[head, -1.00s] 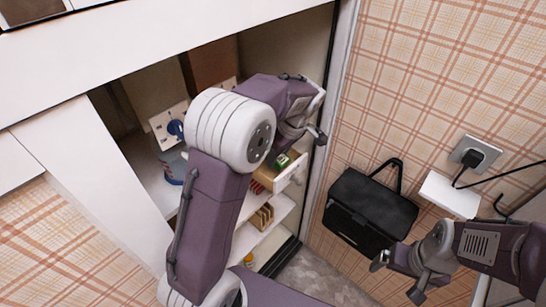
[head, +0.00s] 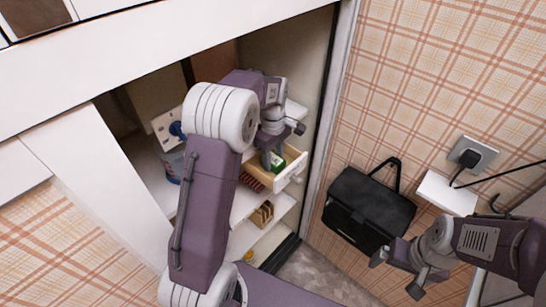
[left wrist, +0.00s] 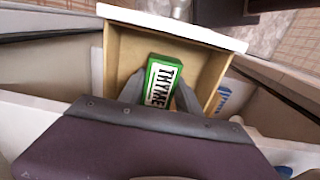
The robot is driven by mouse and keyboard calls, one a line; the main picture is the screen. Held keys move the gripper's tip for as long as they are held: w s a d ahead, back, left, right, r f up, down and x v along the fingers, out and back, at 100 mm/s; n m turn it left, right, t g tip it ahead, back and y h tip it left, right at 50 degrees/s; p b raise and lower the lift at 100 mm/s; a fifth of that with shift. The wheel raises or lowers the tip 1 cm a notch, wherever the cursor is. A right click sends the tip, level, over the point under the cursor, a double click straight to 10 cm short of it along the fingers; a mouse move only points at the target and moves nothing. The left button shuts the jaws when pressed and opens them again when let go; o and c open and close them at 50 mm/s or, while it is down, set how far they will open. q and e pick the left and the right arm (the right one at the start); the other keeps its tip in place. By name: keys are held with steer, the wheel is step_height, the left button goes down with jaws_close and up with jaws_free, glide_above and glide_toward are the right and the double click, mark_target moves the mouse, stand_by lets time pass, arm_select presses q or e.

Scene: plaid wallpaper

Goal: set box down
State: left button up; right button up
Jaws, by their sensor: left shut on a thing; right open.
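A green box labelled THYME (left wrist: 163,85) is in the open wooden drawer (left wrist: 205,60), in the left wrist view. My left gripper (left wrist: 160,94) reaches down into the drawer and is shut on the box, one finger on each side. I cannot tell whether the box touches the drawer floor. In the head view the green box (head: 277,163) shows just beside my left gripper (head: 268,158), inside the drawer with the white front (head: 291,173). My right gripper (head: 396,273) is open and empty at the lower right.
The drawer sits in a tall cabinet with white shelves (head: 250,237). A blue-and-white container (head: 171,165) stands on the left shelf, and a wooden rack (head: 262,214) lower down. A black bag (head: 366,210) hangs by the plaid wall, below a socket with a plug (head: 470,157).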

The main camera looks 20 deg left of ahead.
mark_target(273, 158)
arm_select(q)
steer(key=o, duration=1.3)
steer(key=shift+o, duration=0.2)
step_height(273, 158, up, 9)
steer(key=shift+f+p, duration=0.1)
steer(key=shift+p, duration=0.65)
steer(key=shift+f, duration=0.1)
